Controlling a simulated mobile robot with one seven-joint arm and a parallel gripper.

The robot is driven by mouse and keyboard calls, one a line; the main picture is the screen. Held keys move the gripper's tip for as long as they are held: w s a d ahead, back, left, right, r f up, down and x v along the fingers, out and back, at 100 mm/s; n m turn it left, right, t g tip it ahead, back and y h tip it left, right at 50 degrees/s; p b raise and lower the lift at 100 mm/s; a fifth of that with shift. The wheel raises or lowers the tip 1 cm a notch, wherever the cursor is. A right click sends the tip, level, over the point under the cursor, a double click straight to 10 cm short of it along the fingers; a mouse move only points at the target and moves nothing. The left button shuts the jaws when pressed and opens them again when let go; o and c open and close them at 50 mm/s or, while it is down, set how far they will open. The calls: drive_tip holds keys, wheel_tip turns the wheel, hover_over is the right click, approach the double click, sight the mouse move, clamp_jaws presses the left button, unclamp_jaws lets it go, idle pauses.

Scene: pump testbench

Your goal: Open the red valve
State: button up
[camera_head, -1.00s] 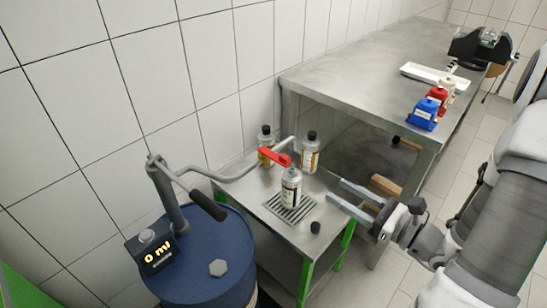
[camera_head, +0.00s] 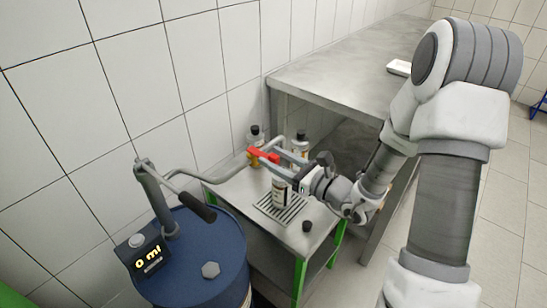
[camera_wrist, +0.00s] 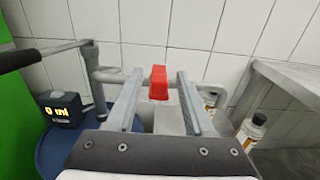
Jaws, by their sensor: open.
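The red valve (camera_head: 262,155) has a red handle on the metal pipe above the small steel table. In the wrist view the red handle (camera_wrist: 158,83) stands between the two finger ends, with a gap on each side. My gripper (camera_wrist: 160,76) is open around the handle and does not visibly touch it. My fingers partly cover the pipe beyond the handle.
A blue drum (camera_head: 195,262) with a hand pump lever (camera_head: 197,207) and a "0 ml" display (camera_head: 148,257) stands at the left. Two more bottles (camera_head: 255,135) (camera_head: 300,142) stand at the table's back. A loose black cap (camera_head: 306,226) lies near the front edge.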

drive_tip(key=shift+w+a, duration=0.2)
drive_tip(key=shift+a, duration=0.05)
clamp_jaws()
idle(1.4)
